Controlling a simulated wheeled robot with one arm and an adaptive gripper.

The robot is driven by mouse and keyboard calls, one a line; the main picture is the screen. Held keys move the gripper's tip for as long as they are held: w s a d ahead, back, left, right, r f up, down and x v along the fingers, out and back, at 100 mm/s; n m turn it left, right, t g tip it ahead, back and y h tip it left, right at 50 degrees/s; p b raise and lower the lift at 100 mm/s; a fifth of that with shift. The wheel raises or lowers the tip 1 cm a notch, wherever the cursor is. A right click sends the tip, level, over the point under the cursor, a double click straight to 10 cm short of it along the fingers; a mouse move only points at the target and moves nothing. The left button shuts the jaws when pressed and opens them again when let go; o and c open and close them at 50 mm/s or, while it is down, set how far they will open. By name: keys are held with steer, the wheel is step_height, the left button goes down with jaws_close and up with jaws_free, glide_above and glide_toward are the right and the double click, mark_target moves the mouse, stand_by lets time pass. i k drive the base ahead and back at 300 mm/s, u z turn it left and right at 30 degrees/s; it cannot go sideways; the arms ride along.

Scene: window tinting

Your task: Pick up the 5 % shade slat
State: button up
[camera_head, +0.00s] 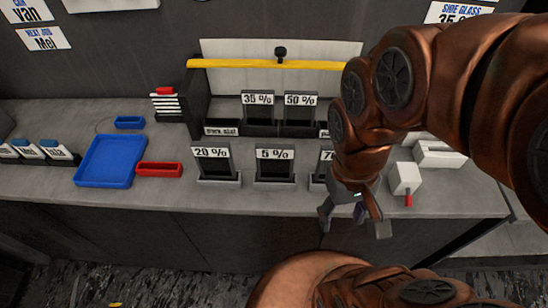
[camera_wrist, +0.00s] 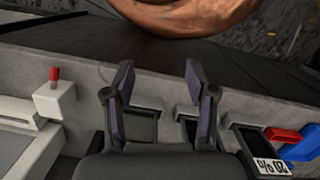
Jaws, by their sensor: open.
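The 5 % shade slat (camera_head: 275,170) is a dark panel with a white "5 %" label. It stands upright in a grey holder in the middle of the front row in the head view. My gripper (camera_head: 353,226) is open and empty, to the right of the slat and apart from it, near the bench's front edge. In the wrist view my open gripper (camera_wrist: 158,72) reaches over the front edge. There a dark panel, apparently the 5 % slat (camera_wrist: 188,125), is partly hidden by the right finger, and its label is not visible.
The 20 % slat (camera_head: 211,165) stands left of it. The 70-something slat (camera_head: 318,172) stands to its right, partly behind my arm. The 35 % (camera_head: 257,109) and 50 % (camera_head: 300,110) slats stand behind. A red tray (camera_head: 159,169) and blue tray (camera_head: 106,162) lie left.

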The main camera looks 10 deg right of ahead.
mark_target(275, 162)
steer(key=k, duration=0.5)
steer(key=u, duration=2.8)
steer(key=i, duration=2.15)
steer(key=z, duration=3.25)
